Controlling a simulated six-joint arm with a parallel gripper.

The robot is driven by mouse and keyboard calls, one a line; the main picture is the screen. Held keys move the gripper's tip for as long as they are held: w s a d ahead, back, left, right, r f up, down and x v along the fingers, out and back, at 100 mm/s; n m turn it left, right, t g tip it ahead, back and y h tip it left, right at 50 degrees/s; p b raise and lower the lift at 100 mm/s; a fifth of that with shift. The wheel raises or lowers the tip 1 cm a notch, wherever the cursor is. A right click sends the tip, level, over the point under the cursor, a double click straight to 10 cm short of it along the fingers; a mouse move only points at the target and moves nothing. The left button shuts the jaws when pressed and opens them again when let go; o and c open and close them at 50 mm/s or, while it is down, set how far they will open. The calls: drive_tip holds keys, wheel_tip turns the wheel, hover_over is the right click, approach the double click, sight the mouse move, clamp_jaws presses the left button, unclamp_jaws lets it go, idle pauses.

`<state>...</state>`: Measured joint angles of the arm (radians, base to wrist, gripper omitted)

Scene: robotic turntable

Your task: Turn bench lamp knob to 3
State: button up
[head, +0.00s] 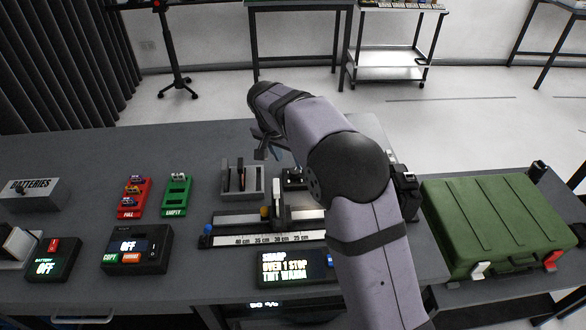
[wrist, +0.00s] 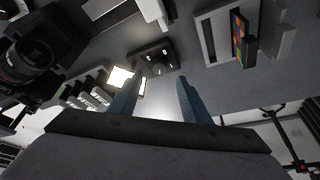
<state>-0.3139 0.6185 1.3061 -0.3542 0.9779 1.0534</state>
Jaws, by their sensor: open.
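A small dark box (head: 293,179) sits on the bench just right of the grey slotted stand, partly hidden by my arm. It looks like the bench lamp's knob box, but I cannot read any numbers on it. In the wrist view a dark box with small raised parts (wrist: 152,58) lies beyond my fingertips and is probably the same one. My gripper (wrist: 160,92) is open and empty, its two bluish fingers apart and touching nothing visible. In the head view my gripper (head: 270,150) hangs above the bench near the box, mostly hidden by the arm.
A grey slotted stand (head: 242,180) and a ruler rail (head: 262,238) are close by. A camera (head: 405,190) stands right of my arm, then a green case (head: 497,222). Red (head: 134,198) and green (head: 177,195) battery trays lie left. The bench's back left is clear.

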sight(294, 171)
drive_tip(key=shift+p+x, duration=0.95)
drive_tip(key=shift+x, duration=2.7)
drive_tip(key=c, duration=1)
